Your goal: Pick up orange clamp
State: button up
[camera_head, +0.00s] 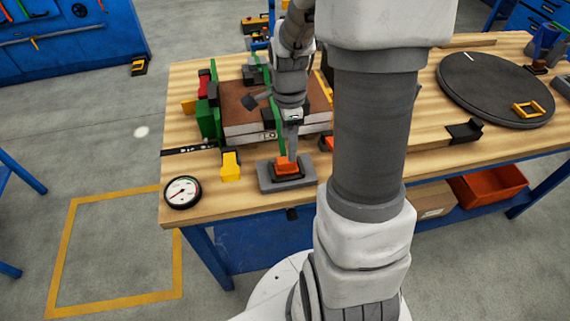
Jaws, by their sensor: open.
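An orange clamp-like piece (287,168) sits on a flat grey block (267,181) near the front edge of the workbench. My gripper (290,153) points down just above and behind the orange piece, with its fingers open. The fingertips are small here, and I cannot tell whether they touch it. Another orange piece (327,144) shows partly to the right, mostly hidden behind my arm.
A brown-topped panel (240,105) with green clamps (207,120) lies behind. A yellow block (231,165) and a round gauge (183,192) stand left. A dark turntable (480,85) and a black bracket (464,131) are right. My arm hides the bench's middle.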

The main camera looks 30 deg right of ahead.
aim_at(286, 159)
jog(key=f, duration=0.7)
jog(key=shift+a+f+b, duration=0.3)
jog(key=shift+f+b, duration=0.05)
grip_shut()
